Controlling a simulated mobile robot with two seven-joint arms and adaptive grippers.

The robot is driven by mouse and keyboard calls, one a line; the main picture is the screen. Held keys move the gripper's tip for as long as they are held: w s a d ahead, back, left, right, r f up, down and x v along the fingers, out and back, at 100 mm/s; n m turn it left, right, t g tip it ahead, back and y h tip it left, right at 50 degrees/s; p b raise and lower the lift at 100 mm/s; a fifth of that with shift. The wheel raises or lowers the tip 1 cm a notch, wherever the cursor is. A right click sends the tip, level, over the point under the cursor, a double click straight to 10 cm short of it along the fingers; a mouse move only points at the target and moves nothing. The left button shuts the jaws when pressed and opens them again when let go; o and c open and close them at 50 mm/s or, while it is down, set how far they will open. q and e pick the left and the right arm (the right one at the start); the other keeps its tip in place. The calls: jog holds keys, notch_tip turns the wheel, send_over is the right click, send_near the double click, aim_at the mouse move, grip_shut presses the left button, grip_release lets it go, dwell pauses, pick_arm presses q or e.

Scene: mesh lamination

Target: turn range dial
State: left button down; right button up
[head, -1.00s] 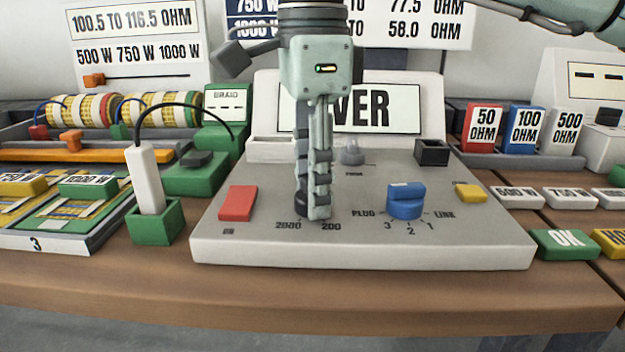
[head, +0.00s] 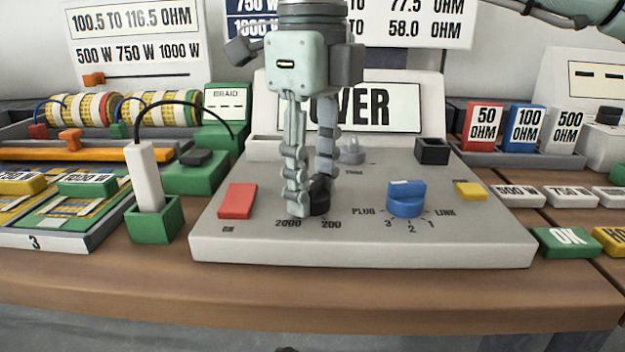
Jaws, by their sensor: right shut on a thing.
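The grey meter panel (head: 350,246) lies on the bench. Its black range dial (head: 320,203) stands above the printed marks 2000 and 200. My right gripper (head: 309,199) comes down from above and is shut on the range dial, one finger in front on the left and the other behind on the right. The fingers hide part of the dial, and I cannot tell which mark it points to. The display (head: 375,108) behind reads "VER", its left part hidden by my gripper. My left gripper is not in view.
A red button (head: 238,201), a blue dial (head: 406,201) marked 3, 2, 1 and a yellow button (head: 471,191) are on the same panel. A white probe (head: 149,178) with a black cable stands in a green holder (head: 155,222) to the left.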

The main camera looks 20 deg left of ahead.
aim_at(312, 180)
jog(key=shift+m, duration=0.8)
jog(key=o, duration=1.1)
notch_tip(312, 180, up, 12)
